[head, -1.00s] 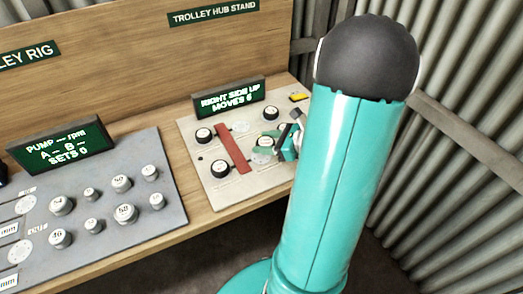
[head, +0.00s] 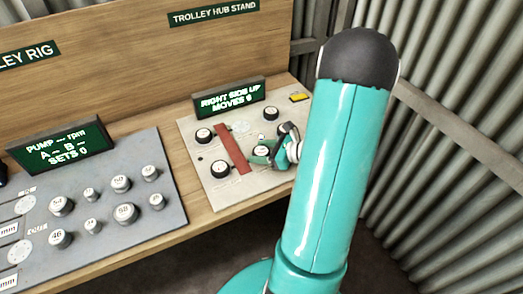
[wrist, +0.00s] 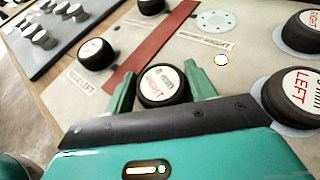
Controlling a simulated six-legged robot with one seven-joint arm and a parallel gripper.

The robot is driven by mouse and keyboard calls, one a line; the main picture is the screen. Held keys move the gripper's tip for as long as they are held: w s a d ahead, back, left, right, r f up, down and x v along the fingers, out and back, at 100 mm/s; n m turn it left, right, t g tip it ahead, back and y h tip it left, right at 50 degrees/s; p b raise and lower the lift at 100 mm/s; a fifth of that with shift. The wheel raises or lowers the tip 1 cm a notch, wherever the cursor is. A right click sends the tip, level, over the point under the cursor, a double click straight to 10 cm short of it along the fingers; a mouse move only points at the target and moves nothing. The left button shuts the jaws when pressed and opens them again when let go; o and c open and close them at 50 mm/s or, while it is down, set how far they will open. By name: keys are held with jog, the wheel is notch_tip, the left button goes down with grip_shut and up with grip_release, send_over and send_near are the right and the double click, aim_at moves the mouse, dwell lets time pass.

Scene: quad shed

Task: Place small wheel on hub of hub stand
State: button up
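The hub stand board (head: 205,180) lies on the bench, and a dark red bar (head: 231,147) crosses it. My gripper (wrist: 162,82) is low over the board's front right part. Its two teal fingers stand on either side of a small black wheel (wrist: 163,88) and appear shut on it. The wheel's white cap has red print, upside down in the wrist view; it also shows in the head view (head: 262,151). Its underside is hidden, so I cannot tell whether it is seated on a hub. A bare pale round hub (wrist: 215,22) shows behind it; it also shows in the head view (head: 240,127).
A black wheel marked LEFT (wrist: 290,97) stands close at the right, and one marked RIGHT (wrist: 305,32) behind it. Two more wheels (head: 220,168) (head: 203,135) stand left of the bar. A display (head: 229,97) reads RIGHT SIDE UP, MOVES 6. The pump panel (head: 120,240) is at left.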

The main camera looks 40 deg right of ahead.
jog(key=shift+o, duration=1.3)
jog(key=shift+r, duration=0.2)
jog(key=v, duration=1.2)
jog(key=w+a+r+n+g+y, duration=0.15)
jog(key=a+r+n+g, duration=0.25)
jog(key=a+n, duration=0.5)
jog(key=w+a+r+n+g, duration=0.2)
jog(key=a+r+n+g, duration=0.3)
jog(key=a, duration=0.6)
jog(key=s+a+r+n+t+h, duration=0.1)
jog(key=s+a+r+n+h, duration=0.1)
jog(key=n, duration=0.6)
jog(key=s+a+r+n+t+h, duration=0.1)
jog(key=s+a+r+n+h, duration=0.1)
jog(key=a+r+n+h, duration=0.3)
jog(key=a+r+n, duration=0.1)
jog(key=a+n, duration=0.3)
jog(key=shift+a, duration=0.3)
